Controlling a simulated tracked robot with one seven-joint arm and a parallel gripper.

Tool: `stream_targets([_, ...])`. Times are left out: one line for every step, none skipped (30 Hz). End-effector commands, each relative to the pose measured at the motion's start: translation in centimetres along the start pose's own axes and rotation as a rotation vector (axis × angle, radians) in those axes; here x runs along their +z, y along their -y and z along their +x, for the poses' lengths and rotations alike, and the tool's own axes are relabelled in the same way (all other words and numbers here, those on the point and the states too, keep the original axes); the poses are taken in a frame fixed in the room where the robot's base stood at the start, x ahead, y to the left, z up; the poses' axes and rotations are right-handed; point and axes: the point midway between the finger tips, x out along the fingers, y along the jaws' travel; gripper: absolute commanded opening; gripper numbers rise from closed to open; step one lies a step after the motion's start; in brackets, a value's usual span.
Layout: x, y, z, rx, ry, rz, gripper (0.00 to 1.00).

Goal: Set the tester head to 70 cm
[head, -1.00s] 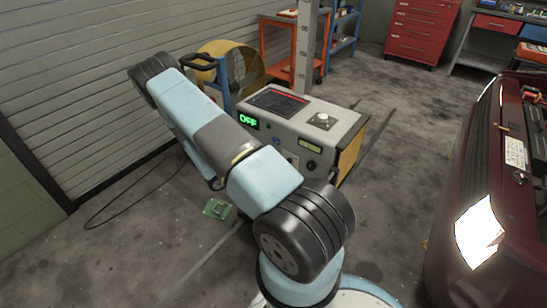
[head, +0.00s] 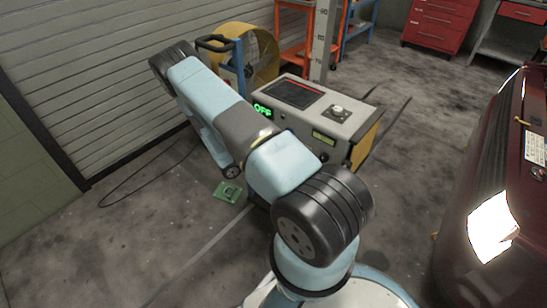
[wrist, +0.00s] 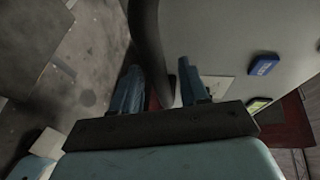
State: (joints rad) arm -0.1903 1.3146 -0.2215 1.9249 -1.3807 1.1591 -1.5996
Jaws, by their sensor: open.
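The tester head (head: 310,110) is a grey box with a dark top screen, a white knob and a green display (head: 262,109) reading OFF. Behind it stands a grey upright column (head: 322,45) with small numbers that seem to read 90, 80 and 70 downward. Where the head sits on this scale cannot be told. In the wrist view my gripper (wrist: 160,70) is open. A dark curved bar (wrist: 146,35) runs down between its fingers; contact cannot be told. The tester's pale panel (wrist: 235,45) with a blue badge is to the right. My arm hides the gripper in the head view.
A dark red car (head: 500,180) with a lit headlamp stands at the right. A yellow fan (head: 250,55) and a shutter wall (head: 90,80) are behind and left. A green item (head: 227,191) and a black cable (head: 120,203) lie on the floor. Floor at left is mostly clear.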

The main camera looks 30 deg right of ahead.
Motion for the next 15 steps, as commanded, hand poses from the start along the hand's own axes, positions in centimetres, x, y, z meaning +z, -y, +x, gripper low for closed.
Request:
stream_targets([0.0,0.0,0.0,0.000,0.000,0.000,0.44])
stream_targets([0.0,0.0,0.0,-0.001,0.000,0.001,0.44])
stream_targets([0.0,0.1,-0.1,-0.001,0.000,0.001,0.44])
stream_targets([0.1,0.1,-0.3,-0.001,0.001,0.001,0.44])
stream_targets([0.1,0.1,-0.5,-0.001,0.001,0.001,0.44])
stream_targets([0.1,0.1,-0.8,-0.001,0.001,0.001,0.44])
stream_targets([0.1,0.1,-1.2,-0.001,0.001,0.001,0.44])
stream_targets([0.1,0.1,-1.6,-0.002,0.002,0.001,0.44])
stream_targets([0.1,0.1,-2.2,-0.002,0.002,0.001,0.44])
stream_targets([0.1,0.1,-2.7,-0.001,0.002,0.001,0.44])
stream_targets([0.1,0.1,-3.3,-0.001,0.002,0.001,0.44])
stream_targets([0.1,0.0,-4.1,0.000,0.004,0.001,0.44])
stream_targets([0.1,0.0,-4.7,0.000,0.003,0.001,0.44])
stream_targets([0.1,0.0,-5.2,0.000,0.002,0.002,0.44])
stream_targets([0.1,0.0,-6.1,-0.001,0.003,0.001,0.44])
